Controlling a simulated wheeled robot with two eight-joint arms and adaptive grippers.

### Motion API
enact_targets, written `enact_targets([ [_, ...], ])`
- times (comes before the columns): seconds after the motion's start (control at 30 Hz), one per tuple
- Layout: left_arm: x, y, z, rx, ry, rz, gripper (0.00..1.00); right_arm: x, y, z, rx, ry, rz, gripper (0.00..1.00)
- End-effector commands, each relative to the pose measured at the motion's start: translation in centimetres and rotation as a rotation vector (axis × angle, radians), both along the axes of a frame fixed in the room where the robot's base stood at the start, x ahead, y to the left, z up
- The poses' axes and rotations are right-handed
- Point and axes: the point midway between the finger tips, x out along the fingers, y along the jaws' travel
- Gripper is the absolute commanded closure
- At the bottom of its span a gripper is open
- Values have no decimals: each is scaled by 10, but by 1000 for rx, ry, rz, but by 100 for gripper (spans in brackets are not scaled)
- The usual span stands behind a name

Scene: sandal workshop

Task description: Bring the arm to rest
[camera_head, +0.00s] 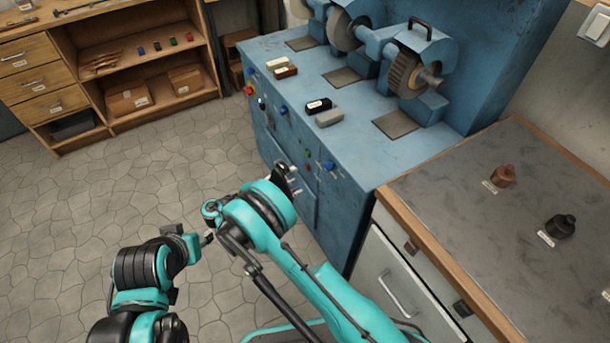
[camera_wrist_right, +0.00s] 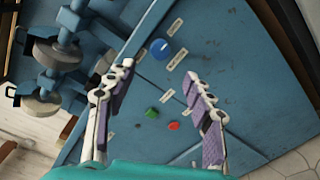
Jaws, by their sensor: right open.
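My right arm (camera_head: 335,300) reaches in from the lower right of the head view. Its gripper (camera_head: 288,178) is in front of the blue grinding machine's control panel, partly hidden by its own wrist. In the right wrist view the gripper (camera_wrist_right: 159,74) has its two fingers wide apart with nothing between them. A blue knob (camera_wrist_right: 162,49), a green button (camera_wrist_right: 152,113) and a red button (camera_wrist_right: 173,126) show beyond the fingers. My left arm (camera_head: 145,270) is folded at the lower left, over the floor. Its fingers are too unclear to read.
The blue machine (camera_head: 345,130) carries grinding wheels (camera_head: 408,75) and several small blocks. A grey-topped bench (camera_head: 470,225) with brown and black pieces stands at the right. A wooden shelf unit (camera_head: 105,130) stands at the back left. The stone floor (camera_head: 90,200) at left is clear.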

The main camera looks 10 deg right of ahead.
Motion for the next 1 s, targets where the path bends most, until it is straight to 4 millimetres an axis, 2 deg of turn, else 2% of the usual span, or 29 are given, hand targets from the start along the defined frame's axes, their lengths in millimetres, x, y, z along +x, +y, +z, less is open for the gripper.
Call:
enact_targets([
  [0.2, 0, 0, 0, 0, 0, 0, 60, -4, 11, 0, 0, 0, -1, 47],
  [0.73, 0, 0, 0, 0, 0, 0, 60, -2, 9, 4, 8, 3, 0, 47],
  [0.87, 0, 0, 0, 0, 0, 0, 60, 7, -5, 22, 66, 21, 9, 47],
  [1.0, 0, 0, 0, 0, 0, 0, 60, 18, -35, 55, 205, 49, 26, 47],
])
